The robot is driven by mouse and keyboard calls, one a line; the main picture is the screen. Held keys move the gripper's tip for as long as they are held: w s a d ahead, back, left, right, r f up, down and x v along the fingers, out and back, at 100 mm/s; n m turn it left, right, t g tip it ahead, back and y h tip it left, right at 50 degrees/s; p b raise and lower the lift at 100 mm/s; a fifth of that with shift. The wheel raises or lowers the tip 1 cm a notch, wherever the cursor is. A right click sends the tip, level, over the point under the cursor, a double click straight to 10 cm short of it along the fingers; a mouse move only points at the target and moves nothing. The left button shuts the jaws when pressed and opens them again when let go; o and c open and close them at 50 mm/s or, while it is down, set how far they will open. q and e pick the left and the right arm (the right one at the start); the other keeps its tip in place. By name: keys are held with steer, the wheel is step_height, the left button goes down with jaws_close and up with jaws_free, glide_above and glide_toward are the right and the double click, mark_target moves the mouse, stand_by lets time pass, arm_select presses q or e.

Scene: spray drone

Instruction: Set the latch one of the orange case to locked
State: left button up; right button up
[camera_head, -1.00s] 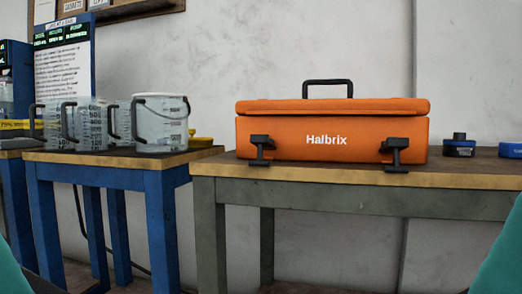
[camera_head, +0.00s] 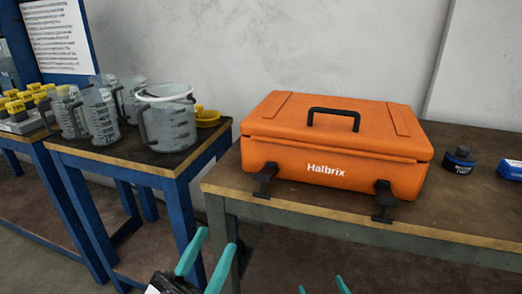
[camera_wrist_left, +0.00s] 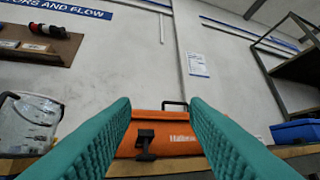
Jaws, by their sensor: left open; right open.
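The orange case (camera_head: 335,145) stands with its lid down on the right table, black handle on top. It has two black latches on its front, a left one (camera_head: 265,180) and a right one (camera_head: 385,201); both stick outward over the table edge. In the left wrist view, the case (camera_wrist_left: 172,124) and one latch (camera_wrist_left: 146,143) show between the fingers. My left gripper (camera_head: 205,260) is open and empty, below and in front of the table. My right gripper (camera_head: 322,286) shows only its teal fingertips at the bottom edge, apart and empty.
Measuring jugs and a white-rimmed bucket (camera_head: 166,118) stand on the blue-legged table at left. A gap separates the tables.

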mark_target(261, 192)
steer(key=s+d+f+g+h+p, duration=0.2)
steer(key=s+f+g+p, duration=0.15)
steer(key=f+g, duration=0.5)
arm_select(q)
steer(key=w+d+g+y+p, duration=0.1)
steer(key=w+d+g+y, duration=0.1)
steer(key=w, duration=0.3)
steer(key=w+d+f+n+g+y+p, duration=0.1)
steer(key=w+d+g+y+p, duration=0.1)
steer(key=w, duration=0.3)
steer(key=w+d+n+g+y+p, duration=0.1)
steer(key=w+d+g, duration=0.1)
steer(key=w, duration=0.3)
steer(key=shift+w+d+f+y, duration=0.2)
steer(key=shift+d+f+y, duration=0.15)
steer(key=shift+d+y, duration=0.1)
steer(key=shift+w+d, duration=0.3)
steer(key=shift+w, duration=0.2)
arm_select(e)
steer(key=s+d+f+g+h, duration=0.1)
steer(key=s+d+f+g, duration=0.1)
steer(key=s, duration=0.4)
steer(key=s+d+f+g+h, duration=0.1)
steer(key=s+d+f+g, duration=0.2)
steer(key=s+f+g, duration=0.2)
steer(key=shift+s+f+m, duration=0.4)
steer(key=shift+s+f, duration=0.45)
arm_select(q)
jaws_close()
